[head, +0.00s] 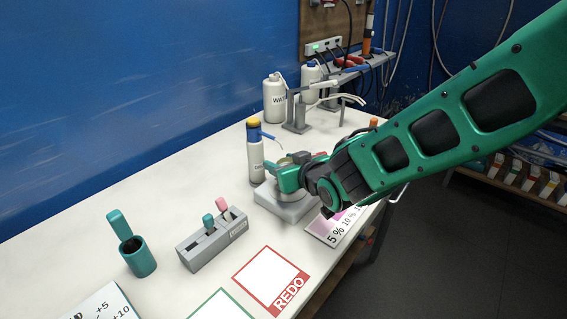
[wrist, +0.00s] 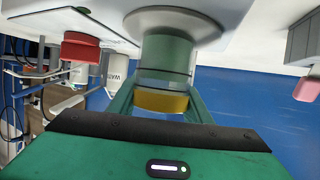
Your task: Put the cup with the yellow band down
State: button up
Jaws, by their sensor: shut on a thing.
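My gripper (head: 290,176) is shut on the cup with the yellow band, above a grey boxy device (head: 287,206). In the wrist view the cup (wrist: 165,55) is see-through and greenish, with its yellow band (wrist: 160,101) between the fingers of my gripper (wrist: 162,92). That view looks upside down. The cup's far end meets or nearly meets a round grey plate (wrist: 172,17); I cannot tell whether it touches. In the head view my gripper hides most of the cup.
A yellow-capped bottle (head: 255,155) stands close behind my gripper. A grey rack (head: 213,240) with pink and teal handled tools and a teal pot (head: 138,258) stand left. A red-framed REDO square (head: 270,280) lies empty in front. A percent chart (head: 333,228) lies at right.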

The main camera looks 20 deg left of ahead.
jog(key=o, duration=1.2)
jog(key=shift+f, duration=0.1)
jog(key=v, duration=1.2)
